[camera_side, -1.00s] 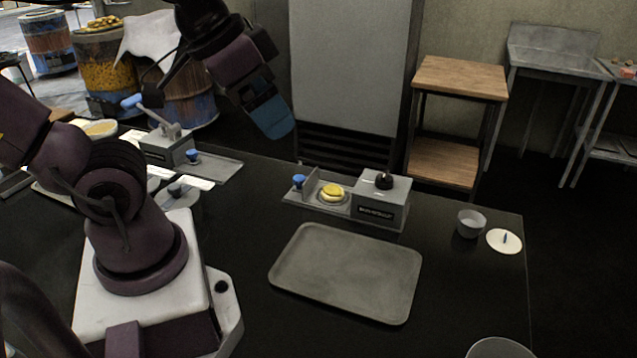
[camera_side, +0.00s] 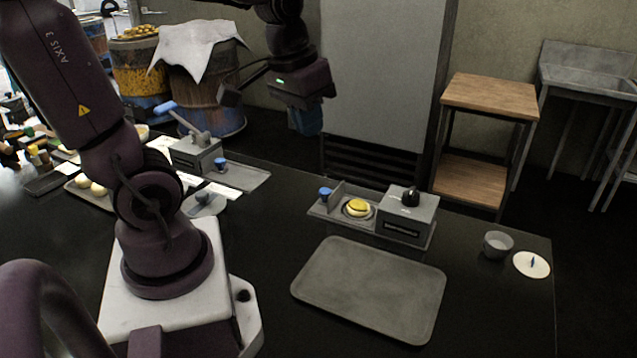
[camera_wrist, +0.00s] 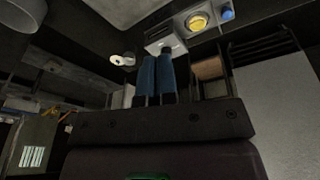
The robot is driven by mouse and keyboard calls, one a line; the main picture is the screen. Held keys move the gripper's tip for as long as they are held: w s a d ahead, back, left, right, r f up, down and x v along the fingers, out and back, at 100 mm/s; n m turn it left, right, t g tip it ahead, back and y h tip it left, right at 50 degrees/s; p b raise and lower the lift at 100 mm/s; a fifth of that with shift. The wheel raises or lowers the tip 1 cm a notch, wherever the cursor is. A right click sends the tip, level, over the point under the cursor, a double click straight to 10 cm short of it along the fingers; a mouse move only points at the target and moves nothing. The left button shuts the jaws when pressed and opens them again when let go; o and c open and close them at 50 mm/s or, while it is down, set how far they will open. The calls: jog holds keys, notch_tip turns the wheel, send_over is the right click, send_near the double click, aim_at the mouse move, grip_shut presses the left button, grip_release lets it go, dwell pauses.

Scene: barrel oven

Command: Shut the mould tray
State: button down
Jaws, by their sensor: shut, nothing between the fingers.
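The mould tray (camera_side: 341,191) sticks out to the left of a grey box (camera_side: 407,218) with a black knob on top. It is drawn out, with a round yellow piece (camera_side: 357,208) in its mould and a blue knob (camera_side: 326,193) at its outer end. My gripper (camera_side: 307,130) has blue fingers pressed together and empty. It hangs in the air above the blue knob in the side view, touching nothing visible. In the wrist view the shut fingers (camera_wrist: 155,75) show in the middle, with the yellow piece (camera_wrist: 197,22), blue knob (camera_wrist: 227,13) and box (camera_wrist: 165,44) above them.
A flat grey tray (camera_side: 372,290) lies in front of the box. A grey cup (camera_side: 497,244) and a white disc (camera_side: 531,265) stand to the right. A lever press (camera_side: 197,152) with another blue knob (camera_side: 220,163) stands at left. The black table is clear between.

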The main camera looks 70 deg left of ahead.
jog(key=w+a+f+n+h, duration=0.1)
jog(key=a+f+n, duration=0.5)
jog(key=a, duration=0.4)
jog(key=a+f+n+g+h, duration=0.1)
jog(key=a+f+n+h, duration=0.1)
jog(key=a+f+n, duration=0.6)
jog(key=w+a+f+n+h, duration=0.1)
jog(key=a+f+n, duration=0.3)
jog(key=a, duration=0.7)
jog(key=n, duration=0.3)
send_near(320, 199)
jog(key=shift+t, duration=0.4)
jog(key=f, duration=0.1)
jog(key=s+a+f, duration=0.2)
jog(key=shift+a+f, duration=0.15)
jog(key=shift+f, duration=0.15)
jog(key=w+d, duration=0.1)
jog(key=d, duration=0.1)
jog(key=shift+w+d+f, duration=0.3)
jog(key=shift+w, duration=0.1)
jog(key=shift+w+d, duration=0.25)
jog(key=shift+d, duration=0.2)
